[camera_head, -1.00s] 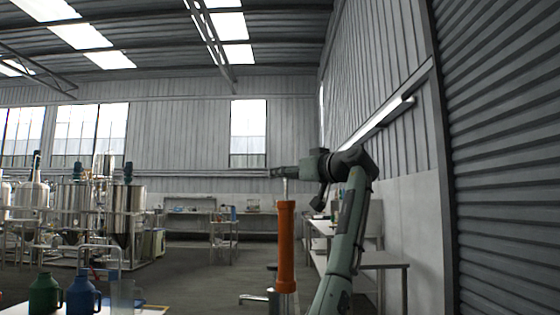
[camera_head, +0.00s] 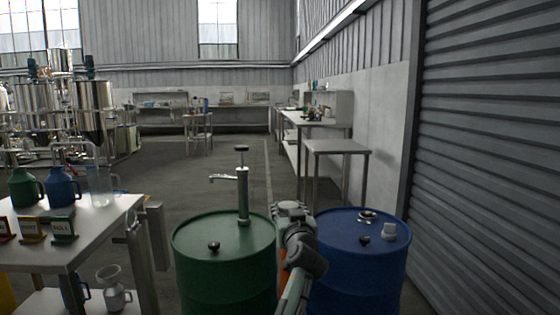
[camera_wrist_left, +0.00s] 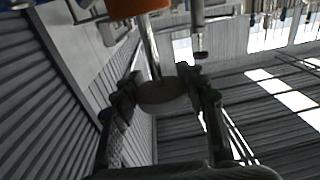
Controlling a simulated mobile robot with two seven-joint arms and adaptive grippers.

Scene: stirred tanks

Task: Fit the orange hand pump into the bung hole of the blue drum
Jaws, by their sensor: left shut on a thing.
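The blue drum (camera_head: 345,262) stands at right in the head view, beside the roll-up door. On its lid are a metallic ring-like fitting (camera_head: 368,217), a dark knob (camera_head: 364,240) and a white cap-like piece (camera_head: 389,231); I cannot tell for sure which is the bung hole. My left gripper (camera_head: 289,209) shows between the two drums. In the left wrist view its fingers (camera_wrist_left: 163,97) are shut on the pump's handle, with the metal rod and orange body (camera_wrist_left: 136,8) beyond. In the head view my arm hides most of the orange pump (camera_head: 283,272). My right gripper is not in view.
A green drum (camera_head: 222,265) with a metal pump (camera_head: 242,190) stands left of the blue drum. A white table (camera_head: 110,220) with jugs and small signs is at left. Open floor lies behind the drums, with a grey bench (camera_head: 336,146) farther back.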

